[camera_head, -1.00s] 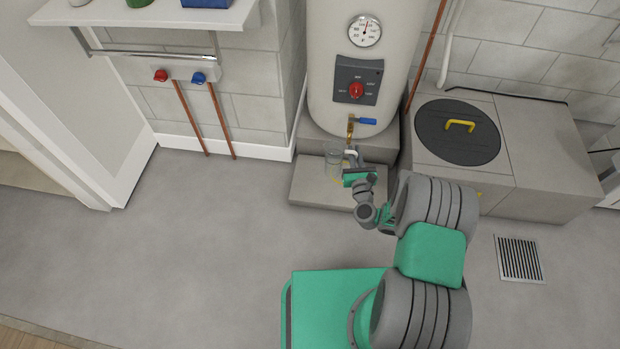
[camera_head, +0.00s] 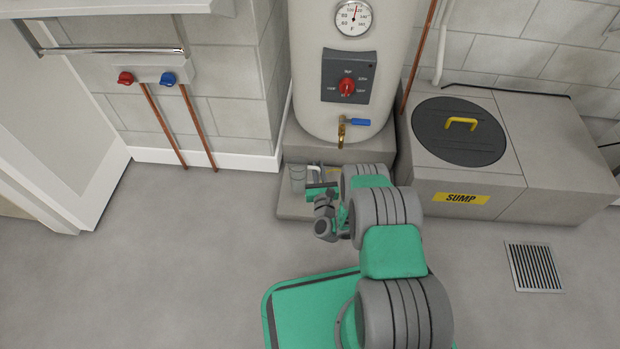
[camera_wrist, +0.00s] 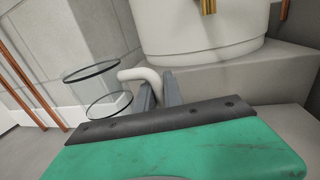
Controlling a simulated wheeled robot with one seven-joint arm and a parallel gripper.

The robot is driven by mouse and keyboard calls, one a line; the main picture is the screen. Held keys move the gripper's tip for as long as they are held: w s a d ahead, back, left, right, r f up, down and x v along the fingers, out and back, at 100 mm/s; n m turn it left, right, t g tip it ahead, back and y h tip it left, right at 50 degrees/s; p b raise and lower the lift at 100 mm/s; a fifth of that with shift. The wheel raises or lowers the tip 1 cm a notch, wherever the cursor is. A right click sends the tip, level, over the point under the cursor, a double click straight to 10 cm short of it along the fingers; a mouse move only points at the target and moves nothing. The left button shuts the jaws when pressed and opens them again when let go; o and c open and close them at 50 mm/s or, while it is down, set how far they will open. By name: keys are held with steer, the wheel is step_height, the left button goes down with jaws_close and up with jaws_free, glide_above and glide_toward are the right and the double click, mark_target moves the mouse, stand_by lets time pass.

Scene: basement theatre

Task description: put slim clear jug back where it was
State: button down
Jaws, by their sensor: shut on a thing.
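The slim clear jug (camera_head: 297,180) is see-through with a pale handle (camera_wrist: 143,76). It is in front of the water heater, left of the brass tap (camera_head: 341,135) and over the low grey slab (camera_head: 297,212). My gripper (camera_head: 318,182) is to the right of the jug and shut on its handle. In the wrist view the jug's glass rings (camera_wrist: 90,72) lie left of my gripper (camera_wrist: 160,90), with the handle running between the fingers. The jug looks roughly upright in the head view. I cannot tell whether its base touches the slab.
The water heater (camera_head: 342,60) stands on a block behind the jug. A sump box (camera_head: 455,175) with a round black lid is at the right. Copper pipes (camera_head: 197,125) with red and blue valves run down the left wall. Floor is clear at left; a grate (camera_head: 533,266) lies at right.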

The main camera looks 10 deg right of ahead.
steer(key=shift+w+d+f+b, duration=0.1)
steer(key=shift+w+f+b, duration=0.1)
steer(key=shift+f+b, duration=0.2)
step_height(320, 180, down, 2)
steer(key=shift+w+d+f+b, duration=0.15)
steer(key=shift+f+b, duration=0.1)
steer(key=shift+b, duration=0.7)
steer(key=shift+f, duration=0.25)
steer(key=c, duration=1.5)
jaws_free()
steer(key=shift+o, duration=0.2)
